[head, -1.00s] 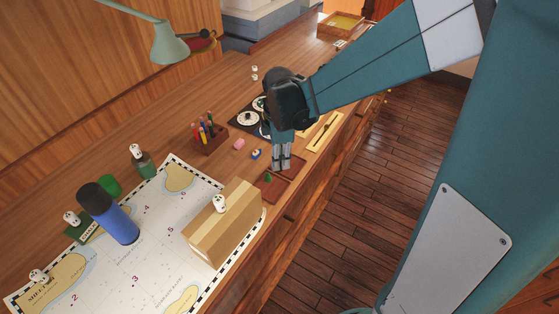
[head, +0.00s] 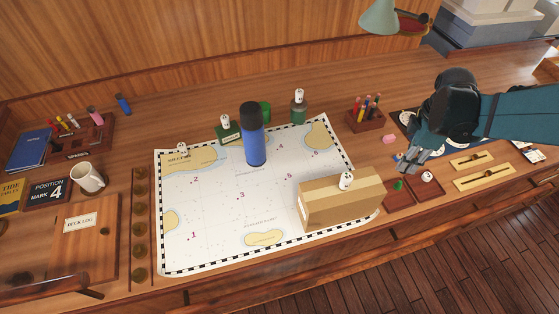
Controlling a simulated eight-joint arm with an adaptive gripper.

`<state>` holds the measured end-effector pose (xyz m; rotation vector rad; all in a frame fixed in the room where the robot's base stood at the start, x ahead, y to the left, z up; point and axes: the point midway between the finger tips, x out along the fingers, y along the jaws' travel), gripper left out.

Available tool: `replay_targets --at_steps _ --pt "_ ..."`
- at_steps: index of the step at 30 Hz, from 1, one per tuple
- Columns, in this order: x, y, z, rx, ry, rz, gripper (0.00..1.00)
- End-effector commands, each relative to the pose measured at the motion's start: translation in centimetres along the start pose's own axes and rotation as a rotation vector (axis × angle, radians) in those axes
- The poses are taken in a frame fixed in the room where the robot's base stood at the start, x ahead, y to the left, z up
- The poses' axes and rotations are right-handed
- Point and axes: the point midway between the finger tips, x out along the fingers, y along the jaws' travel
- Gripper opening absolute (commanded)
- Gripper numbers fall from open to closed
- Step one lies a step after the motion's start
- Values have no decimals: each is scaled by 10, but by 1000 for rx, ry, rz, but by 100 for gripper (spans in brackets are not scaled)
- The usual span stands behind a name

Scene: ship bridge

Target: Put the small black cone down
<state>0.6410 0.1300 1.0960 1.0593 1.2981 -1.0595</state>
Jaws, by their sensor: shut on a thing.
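My gripper (head: 410,161) is at the right of the head view, low above the far side of a small reddish-brown tray with two compartments (head: 404,203). Its fingers are closed together and point down to the left. What they hold is too small and too covered to make out; I see no black cone clearly anywhere. A small green cone (head: 398,186) stands in the tray's left compartment. A small white piece with a dark mark (head: 427,177) is in the right compartment, just below my gripper.
A chart (head: 215,215) covers the desk's middle, with a blue flask (head: 253,145) and a wooden box (head: 335,205) standing on it. A pen holder (head: 366,121) and pink eraser (head: 390,139) are left of my gripper. Brass rulers (head: 483,180) lie to its right.

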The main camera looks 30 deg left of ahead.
Motion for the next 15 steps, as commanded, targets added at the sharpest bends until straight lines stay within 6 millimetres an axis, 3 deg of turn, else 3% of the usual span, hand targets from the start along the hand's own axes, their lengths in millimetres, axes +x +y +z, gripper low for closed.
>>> replay_targets --at_steps 15 --pt "-19 64 -129 -451 0 -1 3"
